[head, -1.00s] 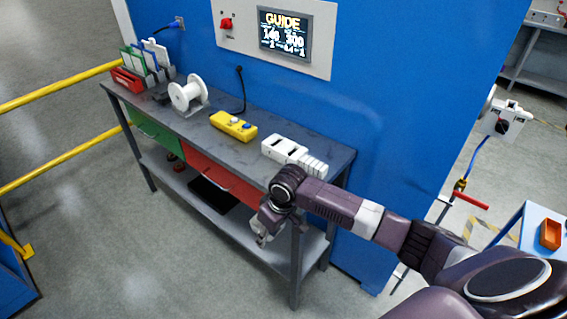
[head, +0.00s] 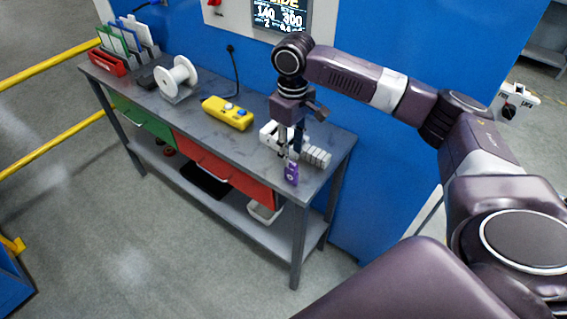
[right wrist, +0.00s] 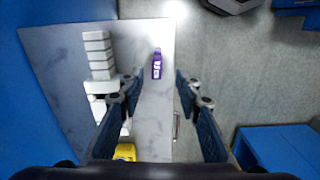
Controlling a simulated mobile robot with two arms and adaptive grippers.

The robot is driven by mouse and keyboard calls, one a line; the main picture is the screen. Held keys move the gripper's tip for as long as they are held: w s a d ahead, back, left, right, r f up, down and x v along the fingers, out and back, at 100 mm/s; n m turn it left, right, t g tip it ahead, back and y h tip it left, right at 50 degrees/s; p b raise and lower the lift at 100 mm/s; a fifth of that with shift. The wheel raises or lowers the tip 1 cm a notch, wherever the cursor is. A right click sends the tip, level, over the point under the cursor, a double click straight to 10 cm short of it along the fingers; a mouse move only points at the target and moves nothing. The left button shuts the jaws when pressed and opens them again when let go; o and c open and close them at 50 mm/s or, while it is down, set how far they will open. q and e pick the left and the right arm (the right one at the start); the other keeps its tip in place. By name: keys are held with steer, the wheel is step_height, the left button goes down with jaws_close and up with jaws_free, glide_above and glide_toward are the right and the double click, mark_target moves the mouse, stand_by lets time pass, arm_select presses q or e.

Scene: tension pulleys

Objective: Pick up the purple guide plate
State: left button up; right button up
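The small purple guide plate (head: 291,174) is at the front edge of the workbench top (head: 255,150), near its right end. In the right wrist view the purple plate (right wrist: 157,66) shows a white marking and lies near the bench edge. My right gripper (head: 289,157) points down over the bench, just above the plate in the head view. In the right wrist view its two fingers (right wrist: 158,88) are spread wide, with the plate in line with the gap between them and nothing held. My left gripper is out of view.
A white block unit (head: 315,156) stands close beside the plate and partly behind my right gripper. A yellow control box (head: 228,113), a white spool (head: 178,76) and a rack of coloured plates (head: 122,42) stand farther left. The blue wall (head: 375,150) rises behind the bench.

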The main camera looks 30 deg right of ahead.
mark_target(292, 163)
steer(key=shift+w+d+f, duration=0.15)
steer(key=shift+w, duration=0.4)
steer(key=shift+s+f+p, duration=0.3)
steer(key=shift+f, duration=0.45)
steer(key=shift+s+d+f+p, duration=0.1)
steer(key=shift+s+f+p, duration=0.4)
steer(key=shift+f, duration=0.2)
steer(key=f, duration=0.2)
steer(key=f+p, duration=0.1)
steer(key=shift+w+f, duration=0.35)
steer(key=shift+f, duration=0.2)
steer(key=shift+s, duration=0.1)
steer(key=shift+c, duration=1.2)
jaws_close()
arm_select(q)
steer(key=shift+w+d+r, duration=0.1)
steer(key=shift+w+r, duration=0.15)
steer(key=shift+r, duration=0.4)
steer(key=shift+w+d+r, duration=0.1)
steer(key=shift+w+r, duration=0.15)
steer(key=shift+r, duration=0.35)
arm_select(e)
steer(key=shift+r, duration=0.2)
